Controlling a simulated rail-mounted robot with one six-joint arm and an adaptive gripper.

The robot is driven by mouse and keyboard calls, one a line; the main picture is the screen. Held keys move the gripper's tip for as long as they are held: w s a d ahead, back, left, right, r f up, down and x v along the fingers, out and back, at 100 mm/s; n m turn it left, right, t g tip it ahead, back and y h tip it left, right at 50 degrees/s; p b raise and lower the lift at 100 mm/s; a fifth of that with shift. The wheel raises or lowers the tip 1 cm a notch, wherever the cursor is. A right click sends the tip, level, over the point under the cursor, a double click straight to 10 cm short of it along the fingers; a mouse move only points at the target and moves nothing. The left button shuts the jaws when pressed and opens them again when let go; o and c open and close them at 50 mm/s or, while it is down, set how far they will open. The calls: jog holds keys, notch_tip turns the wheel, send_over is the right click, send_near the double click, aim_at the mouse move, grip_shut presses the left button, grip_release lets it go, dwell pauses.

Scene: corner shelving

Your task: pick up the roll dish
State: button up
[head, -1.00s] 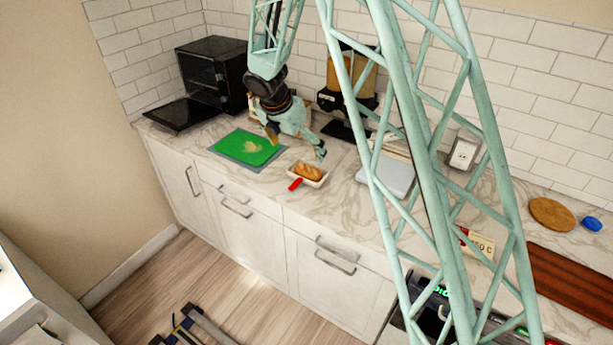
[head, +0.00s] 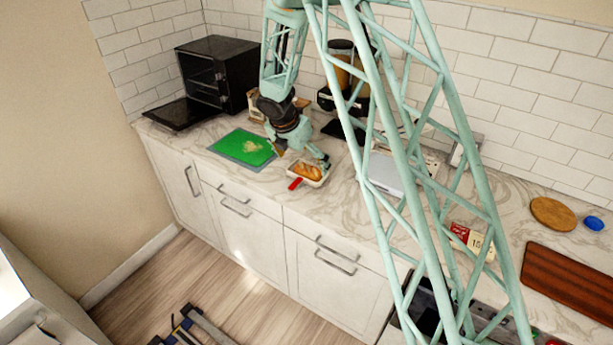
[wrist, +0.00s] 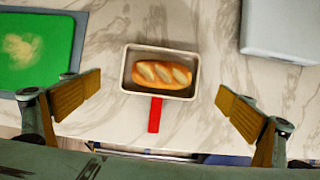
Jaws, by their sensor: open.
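The roll dish (wrist: 190,57) is a small white rectangular dish with a red handle (wrist: 155,114); a scored golden roll (wrist: 162,75) lies in it. In the head view the dish (head: 318,182) sits on the marble counter to the right of the green mat, its handle toward the counter's front edge. My gripper (wrist: 158,98) is open and empty in the wrist view, one finger well to each side of the dish and apart from it. In the head view my gripper (head: 303,160) is close above the dish, its right finger near the dish's far right corner.
A green mat (head: 243,148) lies left of the dish, and a black oven (head: 217,72) with its door down stands behind it. A grey-white box (wrist: 282,30) is to the right of the dish. A coffee machine (head: 340,95) stands behind. Bare counter surrounds the dish.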

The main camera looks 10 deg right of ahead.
aim_at(305, 168)
jog(key=shift+f, duration=0.15)
jog(key=shift+b+x, duration=0.3)
jog(key=shift+x, duration=2.2)
jog(key=shift+s, duration=0.1)
jog(key=shift+c, duration=0.2)
jog(key=c, duration=1)
jog(key=shift+r, duration=0.2)
jog(key=shift+r+p, duration=0.3)
jog(key=shift+r, duration=1.15)
jog(key=shift+s+a+r, duration=0.1)
jog(key=shift+a+r, duration=0.05)
jog(key=s+a, duration=0.3)
jog(key=s, duration=0.1)
jog(key=s+a+r+b, duration=0.1)
jog(key=s+a, duration=0.2)
jog(key=s, duration=0.1)
jog(key=s+a+b, duration=0.1)
jog(key=s+a, duration=0.2)
jog(key=s, duration=0.1)
jog(key=shift+s+a+r, duration=0.2)
jog(key=shift+s+a, duration=0.05)
jog(key=shift+s, duration=0.05)
